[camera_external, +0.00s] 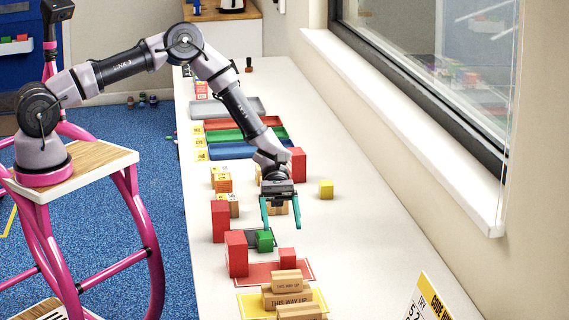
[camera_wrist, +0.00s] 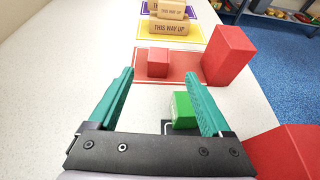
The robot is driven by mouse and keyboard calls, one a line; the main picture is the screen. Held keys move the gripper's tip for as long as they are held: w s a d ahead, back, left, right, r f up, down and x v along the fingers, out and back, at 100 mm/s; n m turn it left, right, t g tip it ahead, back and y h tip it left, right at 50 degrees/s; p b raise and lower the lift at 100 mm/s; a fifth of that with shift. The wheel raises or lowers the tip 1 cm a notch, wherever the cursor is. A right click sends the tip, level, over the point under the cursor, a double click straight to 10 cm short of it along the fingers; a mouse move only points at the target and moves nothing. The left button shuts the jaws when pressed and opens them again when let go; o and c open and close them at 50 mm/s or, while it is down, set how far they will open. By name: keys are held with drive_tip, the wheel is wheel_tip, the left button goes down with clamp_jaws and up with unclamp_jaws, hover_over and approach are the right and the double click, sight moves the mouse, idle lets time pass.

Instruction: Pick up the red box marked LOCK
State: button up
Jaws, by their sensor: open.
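Several red boxes are in view, and I cannot read LOCK on any of them. A small red box (camera_external: 287,258) sits on a red mat and also shows in the wrist view (camera_wrist: 158,64). A tall red box (camera_external: 236,254) stands at that mat's left edge; in the wrist view it is on the right (camera_wrist: 229,56). Another tall red box (camera_external: 220,221) stands behind it. A further red box (camera_external: 298,163) is partly behind my wrist. My gripper (camera_external: 281,220) is open and empty, pointing down above the counter. Its teal fingers also show in the wrist view (camera_wrist: 158,76).
A green box (camera_external: 265,241) on a dark mat is close to my gripper. Wooden THIS WAY UP blocks (camera_external: 287,298) are on a yellow mat (camera_external: 245,307) at the front. A yellow cube (camera_external: 326,189) stands right. The counter's right side is mostly clear beside the window wall.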

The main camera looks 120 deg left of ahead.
sight(287, 250)
drive_tip(key=x, duration=1)
drive_tip(key=shift+w+f, duration=0.1)
drive_tip(key=shift+w, duration=0.1)
clamp_jaws()
